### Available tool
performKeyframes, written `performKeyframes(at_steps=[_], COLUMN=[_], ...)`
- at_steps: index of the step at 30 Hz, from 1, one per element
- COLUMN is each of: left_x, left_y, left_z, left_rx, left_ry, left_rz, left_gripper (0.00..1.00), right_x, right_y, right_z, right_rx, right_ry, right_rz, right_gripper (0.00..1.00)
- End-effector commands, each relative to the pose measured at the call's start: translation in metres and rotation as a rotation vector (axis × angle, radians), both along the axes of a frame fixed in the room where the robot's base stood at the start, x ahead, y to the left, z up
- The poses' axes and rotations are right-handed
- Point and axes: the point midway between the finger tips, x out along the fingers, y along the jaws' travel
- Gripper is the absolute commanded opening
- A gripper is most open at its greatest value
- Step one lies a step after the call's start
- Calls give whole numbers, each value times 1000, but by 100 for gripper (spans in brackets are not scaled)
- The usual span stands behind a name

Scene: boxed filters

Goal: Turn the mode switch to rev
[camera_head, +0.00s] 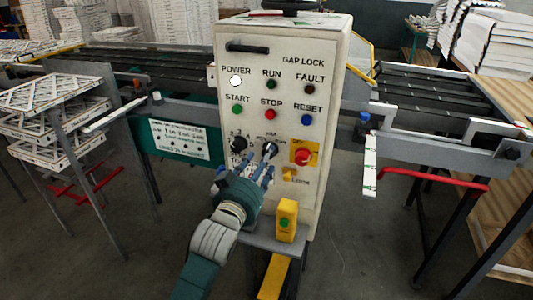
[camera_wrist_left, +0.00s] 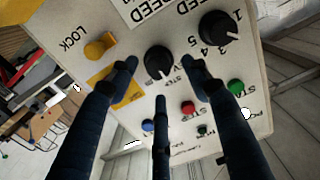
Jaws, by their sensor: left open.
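The mode switch (camera_head: 269,149) is a black rotary knob in the lower middle of the white control panel (camera_head: 325,130). In the left wrist view the knob (camera_wrist_left: 158,60) stands above the middle between my fingertips. A pale pointer line shows on it, but the labels around it are too small or covered to tell its setting. My left gripper (camera_head: 264,168) comes up from below in front of the panel. Its three dark fingers (camera_wrist_left: 160,80) are spread around the knob, with visible gaps and no clear contact. My right gripper is not in view.
A black speed knob (camera_head: 238,144) sits left of the switch. A red emergency stop (camera_head: 303,156) is to the right, with a yellow lock knob (camera_head: 290,174) below. A yellow box (camera_head: 287,220) juts out lower down. Conveyors (camera_head: 440,105) flank the panel.

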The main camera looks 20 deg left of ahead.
Motion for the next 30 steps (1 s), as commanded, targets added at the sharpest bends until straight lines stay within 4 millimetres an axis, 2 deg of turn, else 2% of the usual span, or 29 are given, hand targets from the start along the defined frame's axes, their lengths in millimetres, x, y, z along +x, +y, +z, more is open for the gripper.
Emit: performKeyframes(at_steps=[1, 6, 18, 24, 25, 30], left_x=[10, 30, 37, 37, 37, 37], left_y=[-1, -1, -2, -1, -1, -1], left_z=[2, 1, -1, 0, 0, 1], left_rx=[0, 0, 0, 0, 0, -4], left_ry=[-1, 0, 1, 0, 0, -1], left_rz=[0, 0, -1, 0, 0, 0], left_gripper=[48, 48, 48, 8, 5, 4], right_x=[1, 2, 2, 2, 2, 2], right_y=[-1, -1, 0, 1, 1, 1], right_z=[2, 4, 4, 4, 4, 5], right_rx=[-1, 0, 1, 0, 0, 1], right_ry=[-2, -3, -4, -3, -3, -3], right_rz=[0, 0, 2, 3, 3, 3], right_gripper=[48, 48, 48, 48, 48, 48])
